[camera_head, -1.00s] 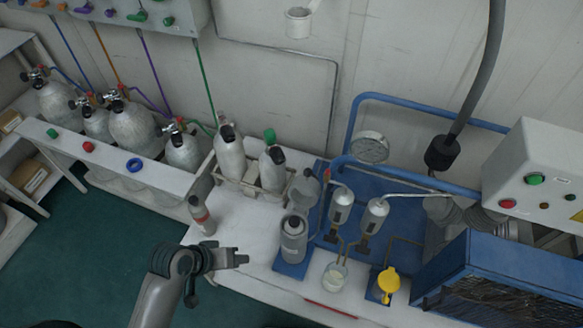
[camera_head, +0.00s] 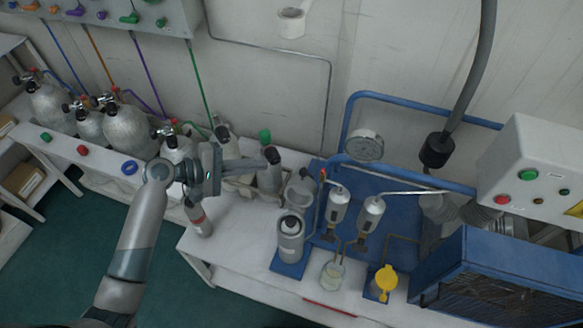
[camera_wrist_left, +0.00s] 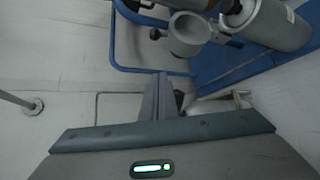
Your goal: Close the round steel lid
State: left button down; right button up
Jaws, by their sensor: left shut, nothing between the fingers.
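The round steel lid (camera_head: 301,188) stands raised, tilted up behind the grey steel canister (camera_head: 290,240), whose round top faces up. The canister sits on a blue base on the white bench. In the left wrist view the lid shows as a round grey disc with a rim (camera_wrist_left: 188,34), next to the canister body (camera_wrist_left: 272,22). My left gripper (camera_head: 262,163) is shut and empty. It points right, above the bottle rack, left of the lid and apart from it. Its closed fingers (camera_wrist_left: 160,92) show below the lid in the wrist view. My right gripper is not in view.
Grey bottles stand in a rack (camera_head: 240,188) behind and below my left gripper. A small red-banded bottle (camera_head: 198,220) stands on the bench (camera_head: 235,245). Right of the canister are two steel filters (camera_head: 338,208), a glass jar (camera_head: 333,275) and a yellow-topped cup (camera_head: 386,281).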

aim_at(291, 180)
pick_arm(q)
jog(key=d+p, duration=0.1)
jog(key=d, duration=0.2)
jog(key=d+f+p, duration=0.1)
jog(key=d+p, duration=0.1)
jog(key=d, duration=0.1)
jog(key=w+d+f+p, duration=0.1)
jog(key=d+p, duration=0.1)
jog(key=d, duration=0.1)
jog(key=shift+w, duration=0.1)
jog(key=shift+s+d+r+p, duration=0.15)
jog(key=shift+s+p, duration=0.2)
jog(key=shift+s, duration=0.1)
jog(key=shift+s, duration=0.1)
dwell(0.4)
jog(key=shift+s+b, duration=0.1)
jog(key=shift+b, duration=0.3)
jog(key=shift+s, duration=0.1)
